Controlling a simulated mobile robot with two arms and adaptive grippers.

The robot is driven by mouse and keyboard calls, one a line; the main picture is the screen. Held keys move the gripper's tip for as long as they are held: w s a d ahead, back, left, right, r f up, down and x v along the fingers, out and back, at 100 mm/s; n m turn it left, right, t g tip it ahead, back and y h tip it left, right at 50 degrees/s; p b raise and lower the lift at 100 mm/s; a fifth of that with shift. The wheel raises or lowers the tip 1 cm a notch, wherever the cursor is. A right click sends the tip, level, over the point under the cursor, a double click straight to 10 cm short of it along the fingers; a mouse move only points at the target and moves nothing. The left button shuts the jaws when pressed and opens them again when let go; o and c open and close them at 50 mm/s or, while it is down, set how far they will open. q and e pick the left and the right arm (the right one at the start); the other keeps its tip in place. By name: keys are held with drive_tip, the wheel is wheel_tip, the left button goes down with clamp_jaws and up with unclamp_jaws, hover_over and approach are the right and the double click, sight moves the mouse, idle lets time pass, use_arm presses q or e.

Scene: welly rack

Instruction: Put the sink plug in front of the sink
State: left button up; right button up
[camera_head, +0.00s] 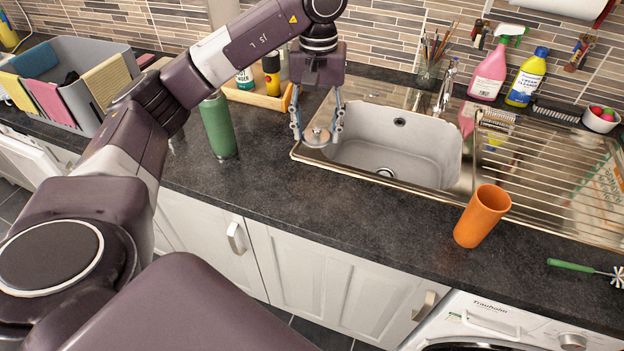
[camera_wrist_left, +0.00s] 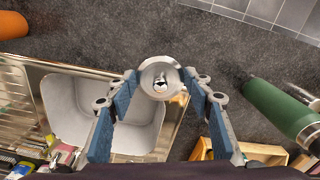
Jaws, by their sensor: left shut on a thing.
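The sink plug (camera_head: 317,136) is a small round metal disc with a knob on top. My left gripper (camera_head: 317,124) is shut on it, near the sink's left front corner. In the left wrist view the plug (camera_wrist_left: 160,78) sits between the fingertips of the gripper (camera_wrist_left: 160,85). The steel sink (camera_head: 400,145) has a pale grey basin, which also shows in the left wrist view (camera_wrist_left: 70,107). Whether the plug touches the rim below it I cannot tell. My right gripper is not in view.
A green bottle (camera_head: 218,125) stands on the dark worktop (camera_head: 310,195) left of the sink. An orange cup (camera_head: 482,216) stands at the right front. A wooden tray (camera_head: 258,97) with bottles lies behind the gripper. The worktop before the basin is clear.

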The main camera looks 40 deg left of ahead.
use_arm(q)
hover_over(316, 191)
wheel_tip(316, 191, down, 6)
drive_tip(key=shift+r, duration=0.15)
wheel_tip(316, 191, down, 7)
drive_tip(key=shift+f+p, duration=0.15)
drive_tip(key=shift+p, duration=0.8)
wheel_tip(316, 191, down, 4)
drive_tip(key=shift+s+f+p, duration=0.1)
drive_tip(key=shift+p, duration=0.45)
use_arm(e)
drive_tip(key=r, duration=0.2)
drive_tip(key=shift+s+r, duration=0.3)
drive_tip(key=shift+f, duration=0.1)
use_arm(q)
drive_tip(key=shift+f+b, duration=0.15)
drive_tip(key=shift+b, duration=0.15)
drive_tip(key=o, duration=1.1)
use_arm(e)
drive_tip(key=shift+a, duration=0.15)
use_arm(q)
drive_tip(key=shift+r, duration=0.2)
